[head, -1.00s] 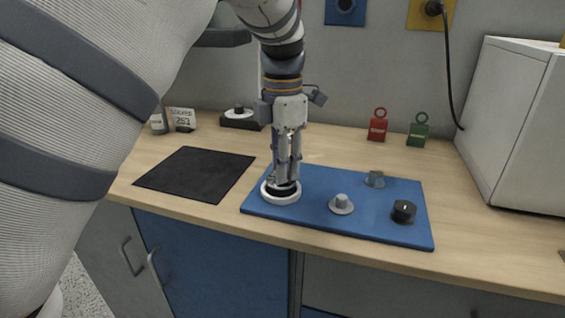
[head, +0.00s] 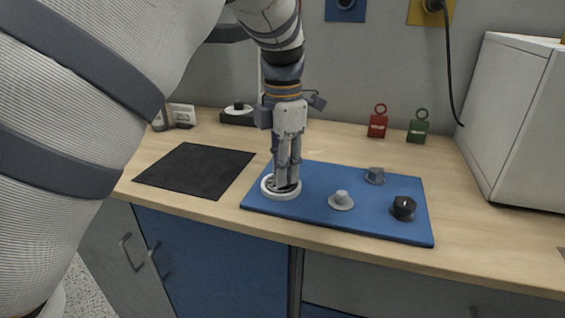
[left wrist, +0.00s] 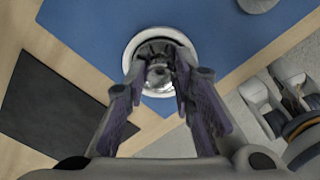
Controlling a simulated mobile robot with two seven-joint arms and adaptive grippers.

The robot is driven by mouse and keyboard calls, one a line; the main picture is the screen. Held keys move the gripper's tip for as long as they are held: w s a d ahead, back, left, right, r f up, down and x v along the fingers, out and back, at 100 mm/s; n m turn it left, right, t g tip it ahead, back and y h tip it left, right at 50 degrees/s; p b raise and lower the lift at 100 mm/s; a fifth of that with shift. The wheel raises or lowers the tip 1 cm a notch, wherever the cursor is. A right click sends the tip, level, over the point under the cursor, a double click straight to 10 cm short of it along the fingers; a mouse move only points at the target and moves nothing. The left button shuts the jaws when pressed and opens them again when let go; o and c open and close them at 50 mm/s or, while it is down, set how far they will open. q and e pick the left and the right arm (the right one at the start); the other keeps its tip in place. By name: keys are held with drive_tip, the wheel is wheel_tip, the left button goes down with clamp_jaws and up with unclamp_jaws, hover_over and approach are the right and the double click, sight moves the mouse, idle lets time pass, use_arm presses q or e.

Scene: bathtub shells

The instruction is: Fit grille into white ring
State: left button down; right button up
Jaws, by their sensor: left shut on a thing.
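The white ring (head: 268,194) lies near the left end of the blue board; it also shows in the left wrist view (left wrist: 131,52). The dark grille (left wrist: 155,49) with spokes and a shiny centre is within the ring's opening, roughly level with its rim. Whether it is fully seated I cannot tell. My left gripper (head: 287,184) points straight down over the ring and is shut on the grille's middle; its fingers hide part of the grille in the head view.
The blue board (head: 330,225) also carries two grey knobs (head: 341,199) (head: 375,175) and a black knob (head: 403,207). A black mat (head: 195,170) lies to the left. Red (head: 377,125) and green (head: 418,130) tags stand behind. A white box (head: 520,120) bounds the right.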

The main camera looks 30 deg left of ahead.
use_arm(q)
drive_tip(key=shift+f, duration=0.1)
drive_tip(key=c, duration=1.3)
unclamp_jaws()
wheel_tip(320, 180, up, 12)
